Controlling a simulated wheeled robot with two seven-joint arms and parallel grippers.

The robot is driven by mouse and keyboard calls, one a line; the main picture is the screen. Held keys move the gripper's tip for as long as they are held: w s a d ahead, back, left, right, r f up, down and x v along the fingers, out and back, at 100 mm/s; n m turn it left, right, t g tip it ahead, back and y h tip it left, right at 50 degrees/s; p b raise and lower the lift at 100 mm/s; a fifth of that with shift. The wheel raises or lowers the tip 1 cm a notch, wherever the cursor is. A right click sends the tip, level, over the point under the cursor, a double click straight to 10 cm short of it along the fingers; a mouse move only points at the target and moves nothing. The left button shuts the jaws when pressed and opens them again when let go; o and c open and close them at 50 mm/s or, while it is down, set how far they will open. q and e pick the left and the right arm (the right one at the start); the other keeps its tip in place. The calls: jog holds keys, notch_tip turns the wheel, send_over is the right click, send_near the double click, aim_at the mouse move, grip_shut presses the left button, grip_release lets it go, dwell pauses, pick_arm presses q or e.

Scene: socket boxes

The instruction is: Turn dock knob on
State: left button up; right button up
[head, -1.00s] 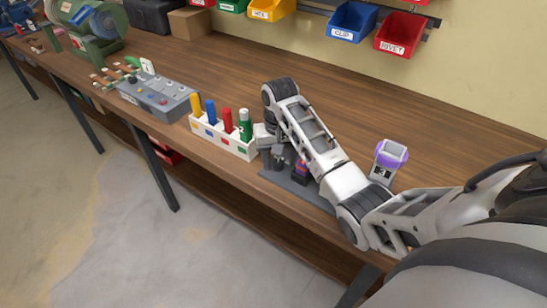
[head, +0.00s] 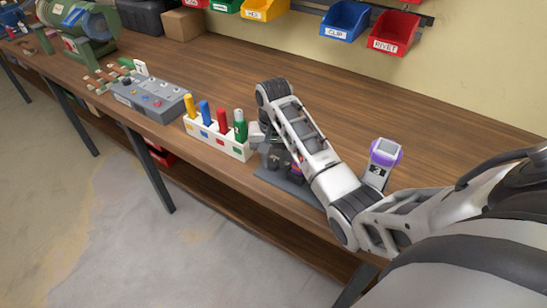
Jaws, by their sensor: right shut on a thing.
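The dock (head: 283,179) is a dark grey plate with small fixtures near the front edge of the bench. A small dark block with purple and red parts (head: 297,171) is on it. My right gripper (head: 273,156) is low over the dock's left part, beside the white rack, and is shut. It appears closed on the dock knob, but the hand and arm hide most of the knob, so its angle cannot be told. My left gripper is not in view.
A white rack (head: 217,143) with coloured pegs stands just left of the dock. Further left is a grey switch box (head: 155,100). A purple-banded piece (head: 386,156) with a "3" label stands right of my arm.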

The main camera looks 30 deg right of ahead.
jog(key=m, duration=0.4)
jog(key=shift+m, duration=0.3)
jog(key=m, duration=0.5)
jog(key=shift+m, duration=0.3)
jog(key=o, duration=1)
